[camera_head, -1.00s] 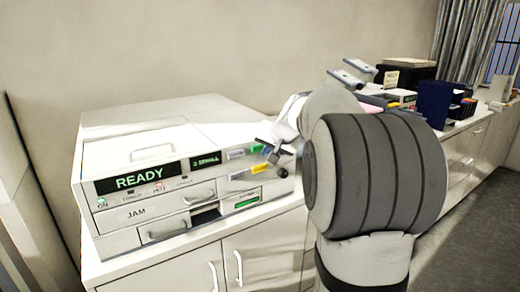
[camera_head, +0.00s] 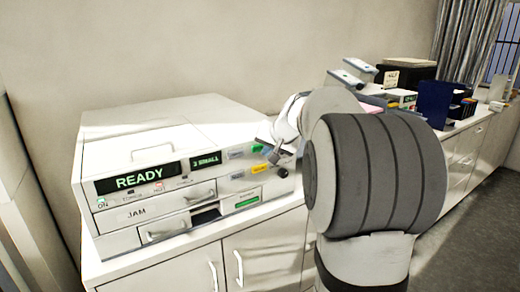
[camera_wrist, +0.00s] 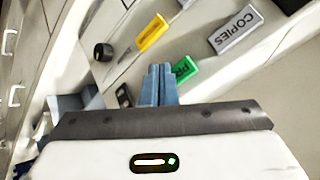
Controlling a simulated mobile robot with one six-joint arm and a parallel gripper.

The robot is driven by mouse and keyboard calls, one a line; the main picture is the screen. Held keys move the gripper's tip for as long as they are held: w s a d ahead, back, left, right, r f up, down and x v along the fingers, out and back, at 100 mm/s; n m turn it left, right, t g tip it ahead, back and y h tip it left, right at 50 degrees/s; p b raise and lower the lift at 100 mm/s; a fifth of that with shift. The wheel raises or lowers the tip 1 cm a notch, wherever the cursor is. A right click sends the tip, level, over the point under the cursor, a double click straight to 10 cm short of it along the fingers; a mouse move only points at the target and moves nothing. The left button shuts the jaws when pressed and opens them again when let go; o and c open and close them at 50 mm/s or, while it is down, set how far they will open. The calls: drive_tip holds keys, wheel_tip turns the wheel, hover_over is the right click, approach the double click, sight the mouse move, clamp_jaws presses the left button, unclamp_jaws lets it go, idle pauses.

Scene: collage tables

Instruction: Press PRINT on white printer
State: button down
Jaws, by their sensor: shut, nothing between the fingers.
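The white printer (camera_head: 150,155) stands on the counter at left, its display reading READY and a second display showing 3 SMALL. Its green PRINT button (camera_head: 258,148) is at the right of the front panel; in the wrist view the green label (camera_wrist: 186,68) shows only "PR", partly hidden by my fingers. My gripper (camera_head: 270,155) is in front of the right end of the panel. In the wrist view my gripper (camera_wrist: 158,75) has its blue fingers together and empty, tips just left of the green label. I cannot tell whether they touch the panel.
A grey COPIES button (camera_wrist: 236,30), a yellow button (camera_wrist: 152,32) and a dark knob (camera_wrist: 103,52) are close by on the panel. A dark blue box (camera_head: 434,102) and other items stand along the counter behind my arm.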

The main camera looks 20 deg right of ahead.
idle(0.4)
drive_tip(key=shift+w+a, duration=0.1)
drive_tip(key=shift+w, duration=0.3)
drive_tip(key=shift+w+a, duration=0.1)
drive_tip(key=shift+w, duration=0.35)
idle(0.5)
drive_tip(key=shift+s, duration=0.15)
drive_tip(key=shift+s+d+b, duration=0.2)
drive_tip(key=shift+s+b, duration=0.25)
drive_tip(key=shift+s, duration=0.3)
